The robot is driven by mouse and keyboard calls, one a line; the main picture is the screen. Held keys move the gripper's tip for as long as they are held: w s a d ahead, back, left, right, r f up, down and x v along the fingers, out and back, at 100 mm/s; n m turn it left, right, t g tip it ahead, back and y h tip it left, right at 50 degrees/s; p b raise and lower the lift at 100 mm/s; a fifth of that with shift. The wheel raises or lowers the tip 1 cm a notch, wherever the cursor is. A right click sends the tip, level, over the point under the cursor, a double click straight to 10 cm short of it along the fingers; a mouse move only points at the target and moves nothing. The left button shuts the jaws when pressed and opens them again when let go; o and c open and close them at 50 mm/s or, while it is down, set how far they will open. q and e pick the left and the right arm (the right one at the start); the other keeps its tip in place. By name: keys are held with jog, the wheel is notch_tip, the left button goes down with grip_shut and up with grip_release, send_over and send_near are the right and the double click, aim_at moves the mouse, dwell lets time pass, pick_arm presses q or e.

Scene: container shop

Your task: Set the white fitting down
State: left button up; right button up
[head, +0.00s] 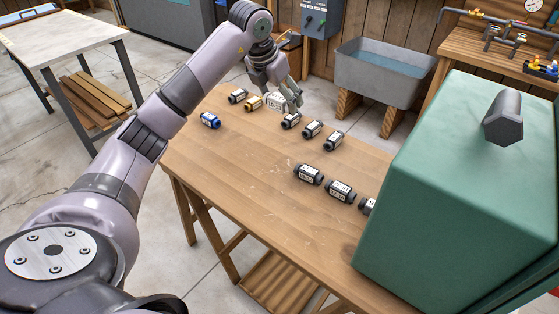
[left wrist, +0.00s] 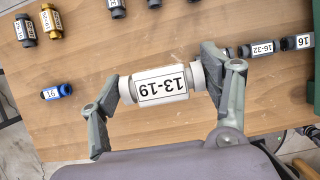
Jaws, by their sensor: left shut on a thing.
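The white fitting (left wrist: 162,86), labelled 13-19, is between the fingers of my left gripper (left wrist: 165,90), which is shut on its two ends. In the head view the white fitting (head: 275,101) shows partly behind the fingers of the left gripper (head: 286,100), at the far end of the table. It appears to be held above the tabletop, by the gap between a yellow fitting (head: 253,103) and a dark grey fitting (head: 290,121). The height of the gap under it is hard to tell. My right gripper is not in view.
More dark fittings (head: 312,129) stand in the row on the wooden table (head: 230,165), and others (head: 309,174) lie nearer. A blue fitting (head: 210,120) sits at the left edge. A large green box (head: 450,190) takes the right side. The table's middle is bare.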

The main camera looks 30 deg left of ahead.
aim_at(282, 160)
pick_arm(q)
notch_tip(282, 160, down, 19)
jog(key=shift+s+r+p, duration=0.1)
jog(key=shift+r+p, duration=0.1)
jog(key=shift+p, duration=0.35)
jog(key=shift+f, duration=0.3)
jog(key=shift+f, duration=0.15)
jog(key=o, duration=1)
jog(key=shift+r, duration=0.2)
jog(key=v, duration=1.2)
jog(key=shift+b, duration=0.35)
